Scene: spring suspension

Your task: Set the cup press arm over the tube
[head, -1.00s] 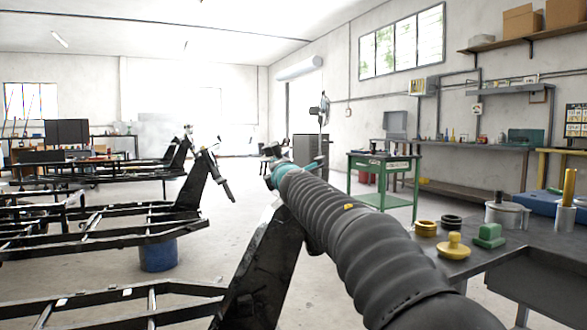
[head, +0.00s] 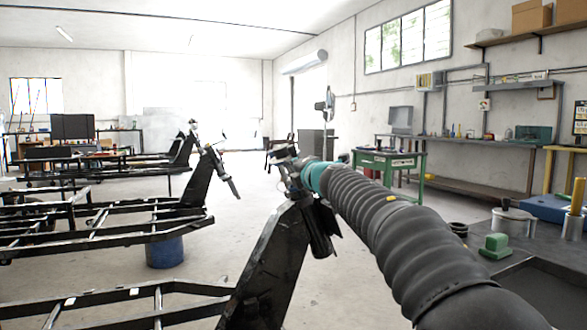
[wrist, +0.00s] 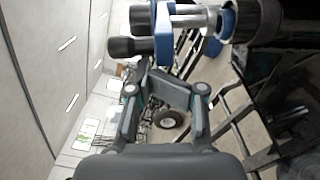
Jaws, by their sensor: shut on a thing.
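In the head view, my gripper (head: 284,162) is at the end of my ribbed arm, close above the top of the nearest black frame. In the wrist view, both fingers of my gripper (wrist: 165,90) show below a blue press arm (wrist: 163,42) with black knobs and a steel shaft; the fingers are shut on the press arm, though the contact is hard to see. The shaft runs right to a blue ring against a large black cylinder. The frame's dark tube (head: 319,236) hangs tilted at the post's top; whether the press arm touches it cannot be told.
The nearest frame's sloping post (head: 262,268) stands below my arm. More frames line the left, with a blue drum (head: 165,252). A workbench at right holds a green block (head: 496,246) and a metal pot (head: 513,223). A green trolley (head: 390,162) stands behind; the middle floor is clear.

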